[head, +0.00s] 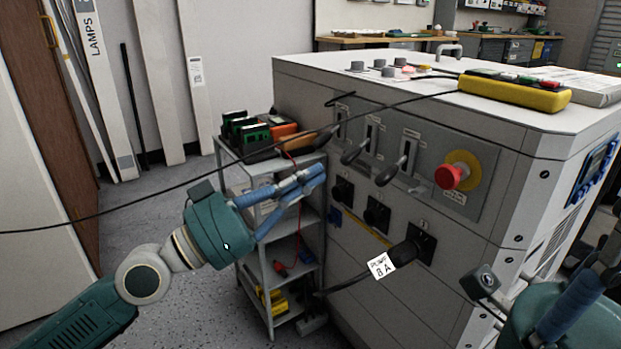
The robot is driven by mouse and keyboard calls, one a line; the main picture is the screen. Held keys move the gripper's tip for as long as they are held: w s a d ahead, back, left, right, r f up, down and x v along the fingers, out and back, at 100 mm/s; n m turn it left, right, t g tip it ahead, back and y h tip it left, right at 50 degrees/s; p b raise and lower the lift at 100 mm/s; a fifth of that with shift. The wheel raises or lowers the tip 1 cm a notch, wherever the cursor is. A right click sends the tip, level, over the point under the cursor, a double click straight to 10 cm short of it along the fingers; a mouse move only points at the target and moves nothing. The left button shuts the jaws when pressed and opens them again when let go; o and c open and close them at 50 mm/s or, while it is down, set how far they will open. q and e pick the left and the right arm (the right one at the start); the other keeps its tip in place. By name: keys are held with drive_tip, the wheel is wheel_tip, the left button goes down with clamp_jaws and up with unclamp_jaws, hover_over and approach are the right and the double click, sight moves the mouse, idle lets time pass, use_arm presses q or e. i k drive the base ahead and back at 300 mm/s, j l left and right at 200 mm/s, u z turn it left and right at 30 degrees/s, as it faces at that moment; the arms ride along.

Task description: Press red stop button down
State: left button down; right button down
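The red stop button (449,177) sticks out from a yellow round surround (468,168) at the right end of the grey front panel on the machine. It is uncovered, and nothing touches it. My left gripper (318,174) is left of the panel, in front of the small shelf cart, well apart from the button. Its blue fingers come together at the tips and hold nothing that I can see. My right gripper (603,262) is at the lower right, partly cut off by the picture edge. Its fingertips are not clear enough to tell their state.
The machine's panel (425,140) has several levers and sockets left of the button. A plug with a white tag (381,265) sits in the lowest right socket, its cable trailing left. A yellow device (515,95) lies on top. A long black cable crosses the view.

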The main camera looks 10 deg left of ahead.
sight(446, 177)
drive_tip(key=k, duration=1)
